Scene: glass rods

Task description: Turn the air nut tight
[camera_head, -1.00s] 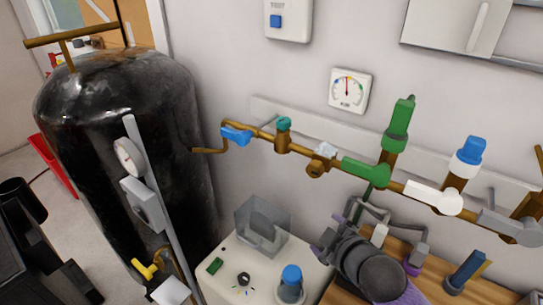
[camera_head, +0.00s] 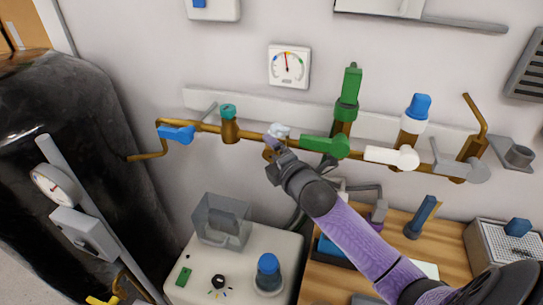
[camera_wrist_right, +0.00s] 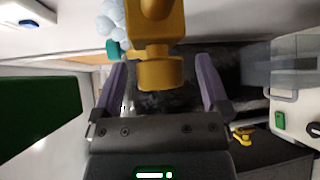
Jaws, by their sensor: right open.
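The air nut appears to be the brass round fitting (camera_wrist_right: 160,73) hanging below the pipe under a pale blue-white knob (camera_head: 279,131). In the right wrist view it sits between the two purple fingers of my right gripper (camera_wrist_right: 160,85), with a visible gap on each side. My right gripper (camera_head: 273,154) is open at the pipe in the head view and hides most of the fitting there. The pale knob also shows in the wrist view (camera_wrist_right: 110,20). My left gripper is out of view.
The brass pipe (camera_head: 205,127) runs along the wall with a blue handle (camera_head: 176,134), a green valve (camera_head: 347,95) and a blue-white valve (camera_head: 416,108) close by. A white bench unit (camera_head: 225,268) with a clear box (camera_head: 222,222) stands below. A black tank (camera_head: 75,130) stands left.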

